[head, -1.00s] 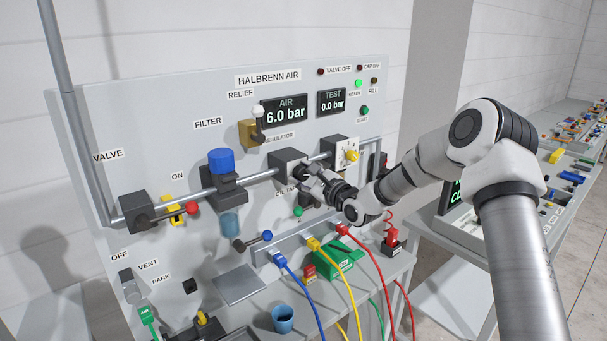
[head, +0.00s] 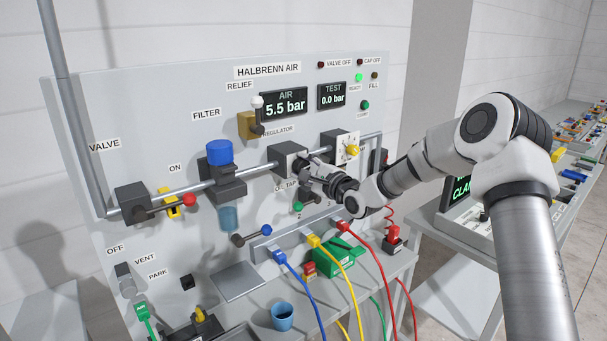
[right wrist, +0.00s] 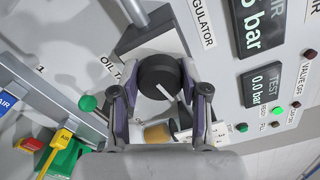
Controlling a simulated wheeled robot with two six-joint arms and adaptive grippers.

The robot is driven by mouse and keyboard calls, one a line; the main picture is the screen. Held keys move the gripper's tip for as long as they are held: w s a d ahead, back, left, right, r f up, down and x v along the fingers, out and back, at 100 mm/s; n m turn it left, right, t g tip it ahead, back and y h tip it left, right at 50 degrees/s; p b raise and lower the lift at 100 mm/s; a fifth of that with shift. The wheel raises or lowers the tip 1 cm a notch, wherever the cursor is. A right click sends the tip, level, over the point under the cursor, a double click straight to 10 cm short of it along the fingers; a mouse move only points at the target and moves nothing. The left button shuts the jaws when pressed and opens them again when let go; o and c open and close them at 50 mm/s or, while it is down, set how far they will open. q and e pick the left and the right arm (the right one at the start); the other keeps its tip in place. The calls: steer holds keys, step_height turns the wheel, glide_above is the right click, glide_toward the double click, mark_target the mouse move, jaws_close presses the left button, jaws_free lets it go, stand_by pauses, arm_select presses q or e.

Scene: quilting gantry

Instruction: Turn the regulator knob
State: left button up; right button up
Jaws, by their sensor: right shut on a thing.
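The regulator block (head: 288,157) is a dark box on the air pipe of the grey panel, below the REGULATOR label. Its round black knob (right wrist: 158,77) with a white pointer mark shows in the right wrist view. My right gripper (head: 310,168) is at the front of the regulator; in the right wrist view its two fingers (right wrist: 160,97) are on either side of the knob, shut on it. In the head view the gripper hides the knob. The AIR display (head: 284,105) reads 5.5 bar. My left gripper is not in view.
A TEST display (head: 332,96) reads 0.0 bar. A blue-topped filter (head: 219,153) and a red-ended valve lever (head: 188,200) are to the left. Coloured hoses (head: 310,290) hang below.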

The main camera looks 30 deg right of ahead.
steer(key=n+b, duration=0.1)
steer(key=n, duration=0.1)
steer(key=n+b, duration=0.1)
steer(key=n, duration=0.1)
steer(key=shift+f+n, duration=0.2)
steer(key=shift+n, duration=0.1)
steer(key=n+b, duration=0.2)
steer(key=n, duration=0.1)
steer(key=shift+n, duration=0.4)
steer(key=n+b, duration=0.2)
steer(key=n, duration=0.2)
steer(key=shift+f+b, duration=0.15)
steer(key=shift+b, duration=0.15)
steer(key=n+b, duration=0.2)
steer(key=n, duration=0.2)
steer(key=n+b, duration=0.4)
steer(key=n, duration=0.2)
steer(key=shift+f, duration=0.15)
steer(key=n+b, duration=0.3)
steer(key=n, duration=0.1)
steer(key=shift+d+n, duration=0.1)
steer(key=shift+n, duration=0.2)
steer(key=o, duration=1.1)
steer(key=shift+r, duration=0.2)
